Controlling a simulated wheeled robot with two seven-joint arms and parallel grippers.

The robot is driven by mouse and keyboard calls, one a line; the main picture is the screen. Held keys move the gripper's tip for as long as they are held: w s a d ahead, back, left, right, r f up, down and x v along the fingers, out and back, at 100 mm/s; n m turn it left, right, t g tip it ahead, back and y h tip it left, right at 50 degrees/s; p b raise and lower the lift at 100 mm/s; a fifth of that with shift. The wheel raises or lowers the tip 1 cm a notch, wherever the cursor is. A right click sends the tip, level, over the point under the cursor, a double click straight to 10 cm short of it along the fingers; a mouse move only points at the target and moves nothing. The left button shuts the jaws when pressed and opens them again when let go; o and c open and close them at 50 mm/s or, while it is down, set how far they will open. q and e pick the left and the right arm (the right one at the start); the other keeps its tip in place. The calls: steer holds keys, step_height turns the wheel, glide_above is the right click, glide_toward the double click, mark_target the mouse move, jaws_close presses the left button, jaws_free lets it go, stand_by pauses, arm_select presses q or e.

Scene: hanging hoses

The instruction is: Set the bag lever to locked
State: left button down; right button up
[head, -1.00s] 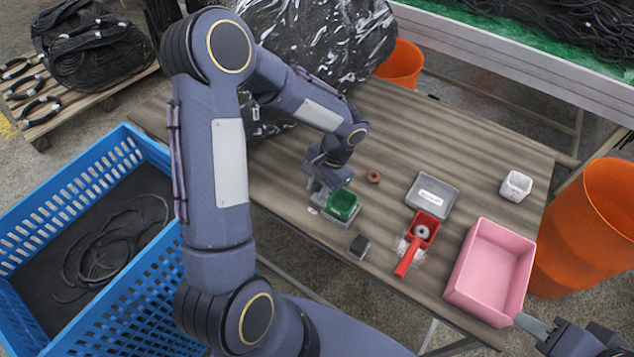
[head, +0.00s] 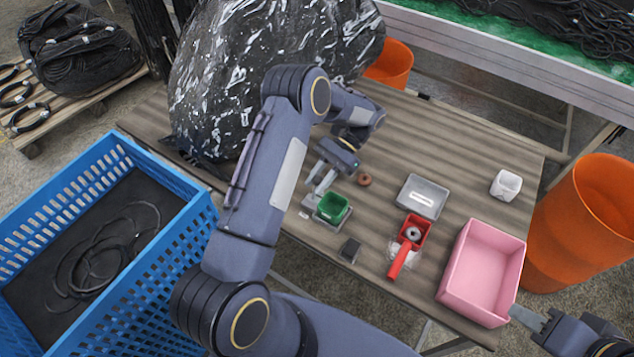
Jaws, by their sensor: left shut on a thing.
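A green bin (head: 333,207) sits on a small grey base (head: 334,222) near the front left of the table. My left gripper (head: 318,184) is at the back left corner of this base, shut on a small part there that I take to be the bag lever. The gripper fingers hide most of this part, and its setting cannot be read. My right gripper (head: 527,317) is at the bottom right, beside the front corner of the pink bin. Its fingers are too small and edge-on to tell open from shut.
A large black bag (head: 225,80) stands behind my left arm. On the table are a brown ring (head: 364,179), a grey tray (head: 422,196), a red scoop (head: 404,255), a dark block (head: 349,250), a pink bin (head: 480,270) and a white cup (head: 506,185). A blue crate (head: 150,270) stands left.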

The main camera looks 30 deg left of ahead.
mark_target(319, 178)
arm_select(q)
steer(key=shift+w, duration=0.1)
stand_by(0.3)
steer(key=c, duration=1.5)
jaws_free()
steer(key=shift+w+r, duration=0.1)
steer(key=shift+r, duration=0.3)
steer(key=r, duration=0.3)
steer(key=shift+s+d+b, duration=0.15)
steer(key=shift+s+b, duration=0.15)
steer(key=s+d+r, duration=0.3)
steer(key=s+r, duration=0.1)
steer(key=s, duration=0.2)
steer(key=s+d+r+b, duration=0.1)
steer(key=s+d+r, duration=0.2)
steer(key=s+r, duration=0.2)
steer(key=shift+s+d, duration=0.3)
steer(key=shift+s, duration=0.1)
